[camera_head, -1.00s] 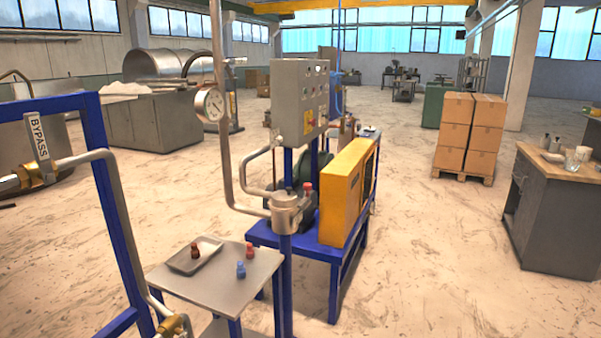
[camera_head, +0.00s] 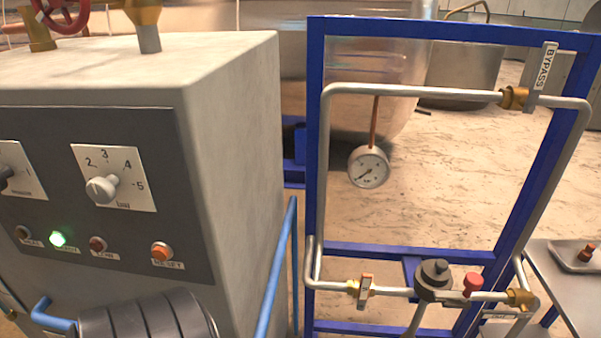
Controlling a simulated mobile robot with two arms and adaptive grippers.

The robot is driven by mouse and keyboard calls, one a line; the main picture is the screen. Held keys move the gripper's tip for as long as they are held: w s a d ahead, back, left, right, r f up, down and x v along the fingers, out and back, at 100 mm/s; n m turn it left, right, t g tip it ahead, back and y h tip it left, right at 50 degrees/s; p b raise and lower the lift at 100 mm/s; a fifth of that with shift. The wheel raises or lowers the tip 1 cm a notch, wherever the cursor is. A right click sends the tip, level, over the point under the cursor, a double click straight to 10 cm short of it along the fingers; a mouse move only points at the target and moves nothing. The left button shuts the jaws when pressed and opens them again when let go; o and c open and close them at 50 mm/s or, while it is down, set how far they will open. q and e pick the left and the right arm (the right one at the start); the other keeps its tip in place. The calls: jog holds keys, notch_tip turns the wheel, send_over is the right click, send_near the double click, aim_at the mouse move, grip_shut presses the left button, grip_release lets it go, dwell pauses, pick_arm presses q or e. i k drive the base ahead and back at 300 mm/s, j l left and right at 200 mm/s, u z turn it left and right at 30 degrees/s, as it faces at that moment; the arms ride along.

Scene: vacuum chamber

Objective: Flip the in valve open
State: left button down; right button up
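A blue frame (camera_head: 317,150) carries a loop of grey pipe (camera_head: 420,91). On the lower pipe at left is a brass valve (camera_head: 365,290) with a short orange-and-white handle standing across the pipe. I cannot read a label on it, so I cannot tell for sure that it is the in valve. At the lower right is another brass valve (camera_head: 521,299), with a small label plate (camera_head: 499,314) lying beside it. The bypass valve (camera_head: 515,98) is on the upper pipe, its labelled plate upright. Neither gripper is in view.
A dark filter housing (camera_head: 434,278) and a red knob (camera_head: 473,284) sit between the lower valves. A gauge (camera_head: 369,167) hangs inside the frame. A grey control cabinet (camera_head: 240,150) fills the left. A side table (camera_head: 565,270) stands at right.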

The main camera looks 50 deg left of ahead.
aim_at(366, 279)
jog(key=k+u, duration=0.15)
jog(key=u, duration=0.9)
